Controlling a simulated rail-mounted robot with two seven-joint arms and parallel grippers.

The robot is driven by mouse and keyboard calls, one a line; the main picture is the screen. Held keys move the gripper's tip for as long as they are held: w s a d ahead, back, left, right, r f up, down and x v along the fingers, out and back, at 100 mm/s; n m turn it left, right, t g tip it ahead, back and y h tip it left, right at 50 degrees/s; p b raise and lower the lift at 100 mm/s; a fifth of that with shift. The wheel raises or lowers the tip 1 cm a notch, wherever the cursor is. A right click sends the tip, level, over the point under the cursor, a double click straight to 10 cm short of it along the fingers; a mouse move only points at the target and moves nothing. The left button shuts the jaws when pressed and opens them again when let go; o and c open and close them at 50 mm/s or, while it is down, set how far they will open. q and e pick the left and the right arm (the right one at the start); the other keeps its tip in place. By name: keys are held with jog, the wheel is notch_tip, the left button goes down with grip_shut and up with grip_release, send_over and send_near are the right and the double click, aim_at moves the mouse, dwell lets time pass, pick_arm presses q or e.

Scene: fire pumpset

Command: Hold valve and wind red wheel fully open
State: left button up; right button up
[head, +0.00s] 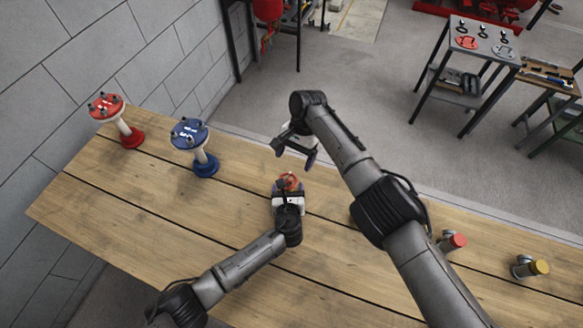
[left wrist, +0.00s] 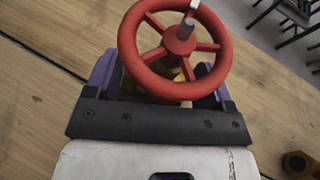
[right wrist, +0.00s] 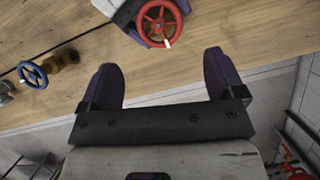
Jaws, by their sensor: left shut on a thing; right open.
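My left gripper (head: 288,190) is shut around the valve body below the wheel. Its purple fingers (left wrist: 160,78) stand on both sides there. My right gripper (head: 295,154) is open and empty, above the bench's far edge beyond the valve. In the right wrist view the red wheel (right wrist: 160,23) lies ahead of its open fingers (right wrist: 161,65), apart from them.
The wooden bench (head: 130,205) carries a red stand (head: 131,137) and a blue stand (head: 206,165) at left. A blue-wheeled valve (right wrist: 33,74) shows in the right wrist view.

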jog(key=v, duration=0.5)
jog(key=shift+r, duration=0.15)
jog(key=s+d+f, duration=0.3)
jog(key=d+f, duration=0.3)
jog(key=f, duration=0.2)
notch_tip(320, 180, up, 8)
jog(key=m+t+y, duration=0.2)
jog(key=m, duration=0.4)
send_over(289, 179)
jog(key=w+d, duration=0.2)
jog(key=d, duration=0.2)
jog(key=x, duration=1.2)
jog(key=shift+s+d, duration=0.15)
jog(key=shift+d, duration=0.2)
